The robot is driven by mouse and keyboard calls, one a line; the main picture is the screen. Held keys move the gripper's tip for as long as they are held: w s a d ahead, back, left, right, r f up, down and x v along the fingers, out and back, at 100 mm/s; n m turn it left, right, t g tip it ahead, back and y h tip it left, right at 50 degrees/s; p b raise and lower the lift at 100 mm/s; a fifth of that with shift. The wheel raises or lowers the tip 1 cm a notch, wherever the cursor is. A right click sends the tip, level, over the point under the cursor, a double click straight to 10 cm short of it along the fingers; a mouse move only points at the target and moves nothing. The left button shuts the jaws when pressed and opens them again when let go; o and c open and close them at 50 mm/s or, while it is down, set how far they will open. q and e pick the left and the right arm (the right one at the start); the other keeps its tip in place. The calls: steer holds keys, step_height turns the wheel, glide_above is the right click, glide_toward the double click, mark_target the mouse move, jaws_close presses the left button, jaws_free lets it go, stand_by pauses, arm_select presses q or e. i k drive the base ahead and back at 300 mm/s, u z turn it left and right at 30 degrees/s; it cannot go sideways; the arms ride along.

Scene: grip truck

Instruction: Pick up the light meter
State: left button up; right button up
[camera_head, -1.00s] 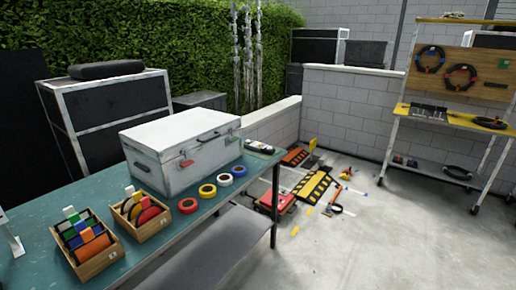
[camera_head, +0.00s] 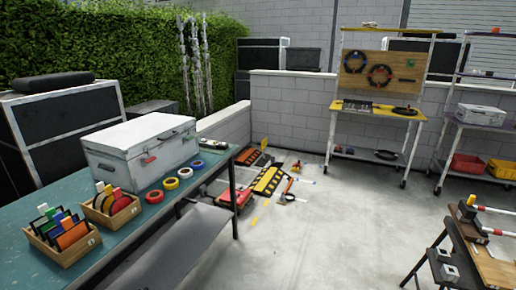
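A small dark object with a pale part (camera_head: 210,143) lies behind the white case, at the far end of the teal workbench (camera_head: 50,192). It is too small to tell whether it is the light meter. No other thing in view is clearly a light meter. Neither of my grippers is in view.
The bench holds a white case (camera_head: 145,150), several tape rolls (camera_head: 171,184) and two wooden boxes of coloured items (camera_head: 62,237). Cable ramps (camera_head: 268,181) lie on the floor beyond. A wheeled shelf (camera_head: 377,107) stands at the back. The floor (camera_head: 330,235) right of the bench is open.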

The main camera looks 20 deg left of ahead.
mark_target(209, 144)
steer(key=i, duration=2.45)
steer(key=u, duration=0.5)
